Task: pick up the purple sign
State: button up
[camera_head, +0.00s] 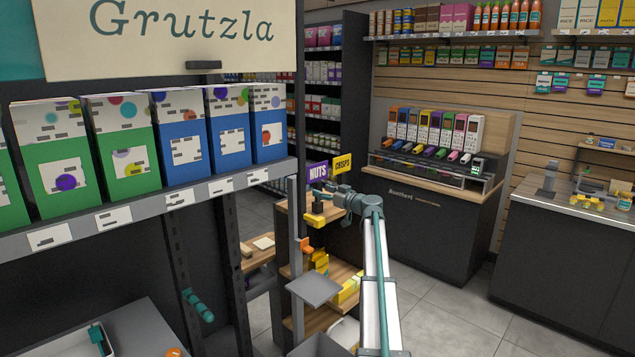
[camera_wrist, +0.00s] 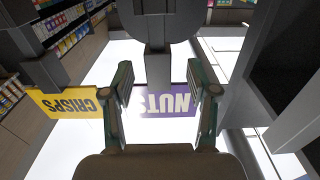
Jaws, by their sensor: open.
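The purple sign (camera_head: 318,172) has "NUTS" in white letters and stands above a wooden shelf unit in the head view. In the wrist view the purple sign (camera_wrist: 178,104) lies between my two fingers, partly hidden by a grey part in front of it. My gripper (camera_wrist: 160,105) is open, with one finger on each side of the sign. I cannot tell whether either finger touches it. In the head view my gripper (camera_head: 322,205) is at the shelf's top, below the sign.
A yellow "CRISPS" sign (camera_head: 343,163) stands just right of the purple one; it also shows left of my gripper in the wrist view (camera_wrist: 66,103). A grey post (camera_head: 296,250) rises close on the left. Candy dispensers (camera_head: 435,135) stand on a counter behind.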

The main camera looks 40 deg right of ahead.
aim_at(318, 164)
jog(key=w, duration=0.1)
jog(key=w+p, duration=0.1)
jog(key=shift+w+r, duration=0.2)
jog(key=shift+w, duration=0.15)
jog(key=shift+w+a+f, duration=0.15)
jog(key=shift+w, duration=0.3)
jog(key=shift+s, duration=0.1)
grip_shut()
notch_tip(318, 164, up, 10)
jog(key=b, duration=0.3)
jog(key=shift+f+b, duration=0.15)
jog(key=shift+b, duration=0.2)
